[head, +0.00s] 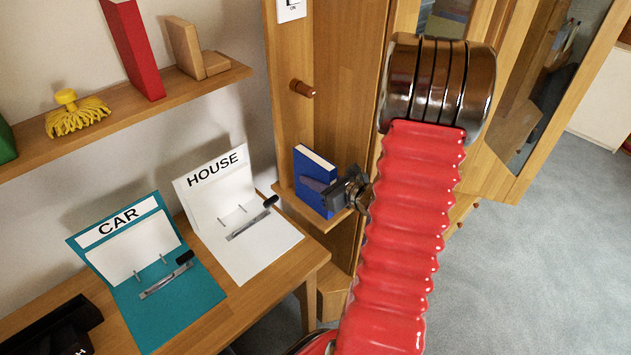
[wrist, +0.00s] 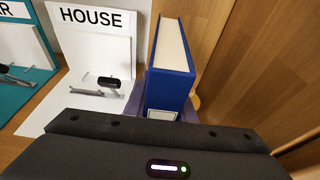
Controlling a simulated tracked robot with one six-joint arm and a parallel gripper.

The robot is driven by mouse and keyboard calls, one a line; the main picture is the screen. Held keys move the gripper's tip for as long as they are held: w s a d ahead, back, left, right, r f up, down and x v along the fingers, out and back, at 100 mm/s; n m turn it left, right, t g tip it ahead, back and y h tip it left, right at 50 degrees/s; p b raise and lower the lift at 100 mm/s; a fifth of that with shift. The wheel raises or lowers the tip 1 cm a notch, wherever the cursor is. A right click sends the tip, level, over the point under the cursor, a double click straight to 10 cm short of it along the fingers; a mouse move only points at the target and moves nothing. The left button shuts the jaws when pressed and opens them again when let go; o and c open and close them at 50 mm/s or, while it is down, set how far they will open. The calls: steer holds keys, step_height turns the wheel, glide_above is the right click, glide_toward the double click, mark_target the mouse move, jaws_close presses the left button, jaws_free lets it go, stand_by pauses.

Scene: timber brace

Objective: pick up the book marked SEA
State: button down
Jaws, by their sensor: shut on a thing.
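A blue book (head: 309,170) with white pages stands upright on a small wooden ledge (head: 330,226) against the wooden cabinet. It also shows in the wrist view (wrist: 171,80), its page edges up and its blue spine facing me. A white label low on the spine is mostly hidden by my gripper, and I cannot read any SEA mark. My gripper (head: 330,188) is shut on the blue book, with a finger lying along its side. The book looks to be at ledge level; I cannot tell whether it still touches the ledge.
An open white HOUSE binder (head: 218,185) and a teal CAR binder (head: 125,250) lie on the desk (head: 250,310), left of the ledge. A wooden peg (head: 302,88) sticks out above the book. A shelf (head: 120,115) holds a red book (head: 133,50). Carpet is clear at right.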

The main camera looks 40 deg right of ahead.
mark_target(314, 156)
steer(key=shift+r, duration=0.1)
steer(key=shift+r, duration=4.95)
